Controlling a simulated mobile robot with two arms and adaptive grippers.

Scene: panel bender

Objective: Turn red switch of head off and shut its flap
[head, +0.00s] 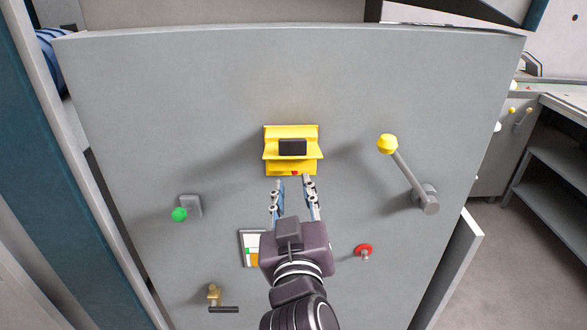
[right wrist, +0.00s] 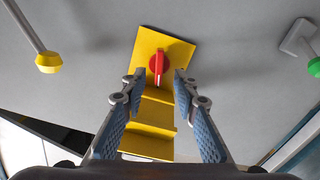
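A yellow switch plate (head: 270,134) with a raised yellow flap (head: 312,155) is on the grey panel. The flap sticks out and a black block (head: 292,146) shows on it. In the head view only a bit of the red switch (head: 295,173) shows under the flap. The right wrist view shows the red switch (right wrist: 159,64) uncovered, with a white line on it, and the flap (right wrist: 146,143) beyond it. My right gripper (head: 293,184) is open just below the plate; its fingers are on either side of the switch, apparently not touching it. My left gripper is not in view.
On the panel are a green knob (head: 180,214), a lever with a yellow ball (head: 388,144), a red button (head: 364,250), a brass-coloured fitting with a dark handle (head: 214,294) and a label (head: 247,240), partly behind my right arm. Shelving (head: 560,170) stands at right.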

